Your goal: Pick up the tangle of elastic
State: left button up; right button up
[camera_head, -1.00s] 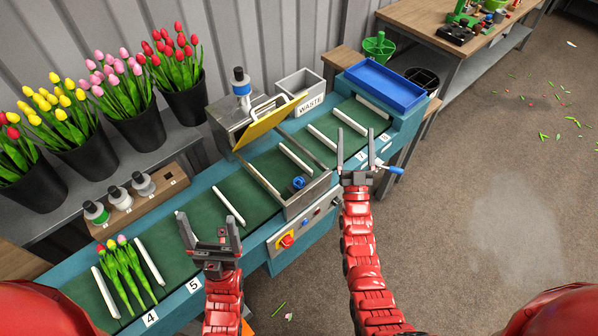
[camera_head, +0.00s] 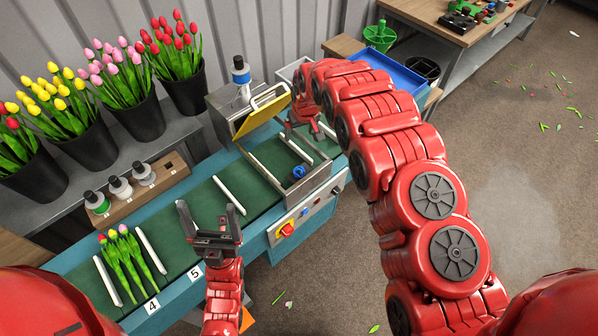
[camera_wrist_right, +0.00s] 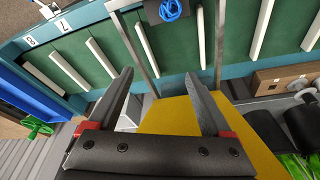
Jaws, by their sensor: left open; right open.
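The tangle of elastic (camera_head: 299,172) is a small blue coil. It sits in the metal frame (camera_head: 307,187) across the green conveyor. In the right wrist view, the blue tangle (camera_wrist_right: 170,9) lies on a dark block at the top edge, partly cut off. My right gripper (camera_wrist_right: 160,76) is open and empty, over the yellow flap and apart from the tangle. In the head view the right gripper (camera_head: 302,128) is small and partly hidden by my own arm. My left gripper (camera_head: 208,210) is open and empty over the conveyor's near side, left of the frame.
A raised yellow flap (camera_head: 262,112) stands beside the frame. White slats cross the conveyor (camera_head: 255,192). Tulips (camera_head: 124,260) lie at its left end. Bottles (camera_head: 119,187) and tulip buckets stand behind. A blue tray (camera_head: 398,75) is at the far right end.

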jog(key=s+r+g, duration=0.1)
jog(key=s+r, duration=0.1)
jog(key=s, duration=0.2)
jog(key=b, duration=1)
send_over(299, 170)
jog(key=shift+g+h, duration=0.3)
jog(key=f, duration=0.8)
jog(key=shift+s+d+f, duration=0.2)
jog(key=shift+d, duration=0.1)
notch_tip(299, 170, down, 2)
jog(key=shift+w+f+b, duration=0.1)
jog(key=shift+b, duration=0.8)
jog(key=shift+w+a+f+p, duration=0.15)
jog(key=shift+f+p, duration=0.3)
jog(key=shift+p, duration=0.5)
jog(key=shift+w+f, duration=0.15)
jog(key=shift+f, duration=0.05)
jog(key=shift+s+f+p, duration=0.2)
jog(key=shift+f+p, duration=0.2)
jog(key=shift+p, duration=0.2)
notch_tip(299, 170, down, 3)
jog(key=shift+s+f+p, duration=0.1)
jog(key=shift+p, duration=0.6)
jog(key=shift+a+f, duration=0.1)
jog(key=shift+f, duration=0.65)
